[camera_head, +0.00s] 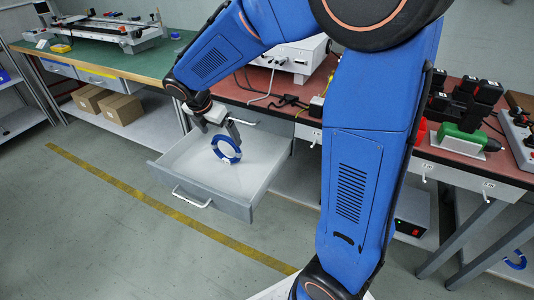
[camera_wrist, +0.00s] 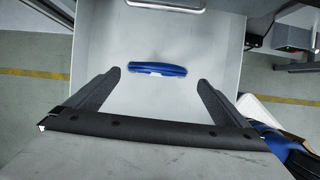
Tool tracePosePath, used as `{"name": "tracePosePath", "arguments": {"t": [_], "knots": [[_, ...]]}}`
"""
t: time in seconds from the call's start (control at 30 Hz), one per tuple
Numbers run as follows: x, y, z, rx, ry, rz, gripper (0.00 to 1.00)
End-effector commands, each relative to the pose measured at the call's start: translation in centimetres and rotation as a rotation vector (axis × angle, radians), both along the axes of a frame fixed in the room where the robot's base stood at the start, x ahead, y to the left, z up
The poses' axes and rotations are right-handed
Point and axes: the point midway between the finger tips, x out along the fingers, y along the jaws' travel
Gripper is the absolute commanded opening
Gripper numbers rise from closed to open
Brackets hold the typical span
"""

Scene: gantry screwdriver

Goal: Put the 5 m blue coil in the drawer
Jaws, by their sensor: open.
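The blue coil (camera_head: 227,149) is inside the outline of the open drawer (camera_head: 170,177). It appears as an upright ring with a white band, and edge-on in the wrist view (camera_wrist: 157,69). My gripper (camera_head: 226,133) is over the drawer, its fingers pointing down. In the wrist view its two fingers (camera_wrist: 159,82) are spread wide, with a gap between each fingertip and the coil's ends. Nothing is held between them. I cannot tell whether the coil's lower edge touches the drawer floor.
The drawer hangs out from under the red-topped bench (camera_head: 460,160), with its handle (camera_head: 192,198) facing the aisle. Another blue coil (camera_head: 516,260) hangs at the lower right. Cardboard boxes (camera_head: 122,108) sit on a shelf at left. The floor in front of the drawer is clear.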

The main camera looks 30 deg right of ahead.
Motion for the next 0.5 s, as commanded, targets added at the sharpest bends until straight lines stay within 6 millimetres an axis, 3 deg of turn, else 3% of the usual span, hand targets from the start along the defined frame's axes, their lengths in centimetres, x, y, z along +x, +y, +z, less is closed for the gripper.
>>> {"name": "tracePosePath", "arguments": {"t": [0.17, 0.5], "knots": [[-2.9, -2.1, 2.2, 0.079, -0.067, -0.193, 1.00], [-12.0, -6.6, 6.2, 0.320, -0.236, -0.781, 1.00]]}}
